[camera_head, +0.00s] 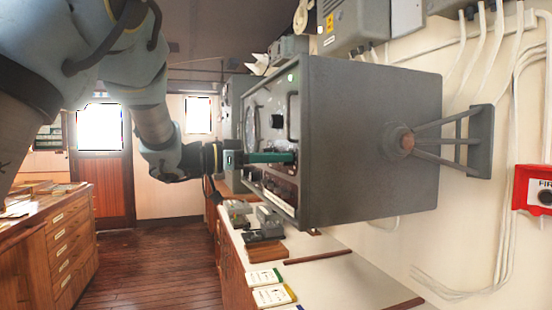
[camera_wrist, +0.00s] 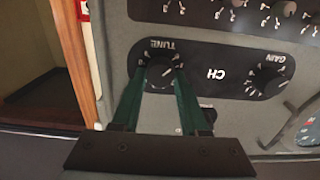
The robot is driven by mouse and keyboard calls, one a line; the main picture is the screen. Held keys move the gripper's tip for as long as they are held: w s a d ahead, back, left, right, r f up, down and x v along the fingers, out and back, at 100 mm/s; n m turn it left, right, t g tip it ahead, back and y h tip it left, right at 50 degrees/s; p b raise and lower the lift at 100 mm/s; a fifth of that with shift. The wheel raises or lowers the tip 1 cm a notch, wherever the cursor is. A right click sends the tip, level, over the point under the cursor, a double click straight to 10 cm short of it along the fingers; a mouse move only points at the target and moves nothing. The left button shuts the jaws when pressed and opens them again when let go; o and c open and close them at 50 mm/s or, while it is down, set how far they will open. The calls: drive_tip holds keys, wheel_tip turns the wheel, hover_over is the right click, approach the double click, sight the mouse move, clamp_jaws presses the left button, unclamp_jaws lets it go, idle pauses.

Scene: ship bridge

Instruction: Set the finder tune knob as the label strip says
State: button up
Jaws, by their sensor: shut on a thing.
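The finder (camera_head: 350,150) is a grey cabinet held to the wall by a bracket; its front panel faces left and is seen at a steep angle. In the wrist view the tune knob (camera_wrist: 159,72) is a dark round knob on a black plate, by the word TUNE, which appears upside down. My gripper (camera_head: 292,157) reaches the panel with its green fingers. In the wrist view its fingertips (camera_wrist: 160,75) are on either side of the tune knob, shut on it. The knob's pointer is hard to make out. A pale strip (camera_head: 272,200) runs along the panel's lower edge; its writing is unreadable.
A gain knob (camera_wrist: 268,80) sits right of the tune knob on the same plate, with CH between them. More small knobs (camera_wrist: 265,8) line the panel above. Below the cabinet, a counter (camera_head: 325,270) holds grey devices (camera_head: 262,222) and booklets (camera_head: 270,285).

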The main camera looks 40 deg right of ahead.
drive_tip(key=shift+f+b, duration=0.1)
drive_tip(key=shift+b, duration=0.2)
clamp_jaws()
drive_tip(key=shift+s+f+m+b, duration=0.1)
drive_tip(key=shift+s+m+b, duration=0.05)
drive_tip(key=shift+m+b, duration=6.15)
drive_tip(key=shift+n+b, duration=0.3)
drive_tip(key=shift+b, duration=0.2)
drive_tip(key=o, duration=1.1)
unclamp_jaws()
